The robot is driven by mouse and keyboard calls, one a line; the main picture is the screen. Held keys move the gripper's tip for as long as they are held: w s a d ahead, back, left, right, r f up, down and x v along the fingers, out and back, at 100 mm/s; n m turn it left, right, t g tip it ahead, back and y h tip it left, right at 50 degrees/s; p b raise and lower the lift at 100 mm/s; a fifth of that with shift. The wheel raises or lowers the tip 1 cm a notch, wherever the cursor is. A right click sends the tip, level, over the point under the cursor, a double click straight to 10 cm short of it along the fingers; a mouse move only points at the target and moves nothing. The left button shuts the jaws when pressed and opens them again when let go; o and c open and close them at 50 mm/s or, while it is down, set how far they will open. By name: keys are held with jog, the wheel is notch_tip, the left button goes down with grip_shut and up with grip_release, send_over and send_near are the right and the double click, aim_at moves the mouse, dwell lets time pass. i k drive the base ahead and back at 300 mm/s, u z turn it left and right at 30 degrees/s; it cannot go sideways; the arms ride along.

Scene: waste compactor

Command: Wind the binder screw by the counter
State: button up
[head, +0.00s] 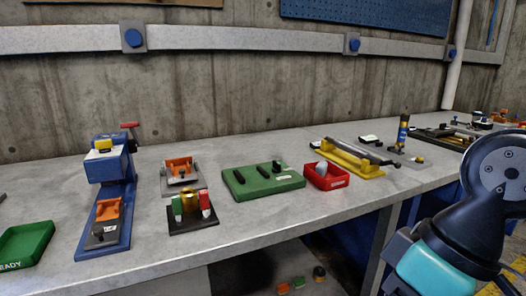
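I cannot tell for certain which thing is the binder screw or which is the counter. A blue upright device (110,166) stands on the bench at the left. It has a yellow block (103,146) on top and a red handle (130,125) at its upper right. An orange part (108,209) and a dark block sit on its long blue base. A yellow fixture (347,158) with a dark bar along it lies further right. My arm shows at the right edge, but my gripper is not in view.
A green tray (26,243) lies at the far left. A dark stand (192,219), an orange piece (180,168), a green board (262,181) and a red bin (326,177) fill the middle. The bench's front strip is clear.

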aim_at(357, 152)
jog(key=u, duration=0.25)
jog(key=i, duration=0.95)
jog(key=z, duration=0.5)
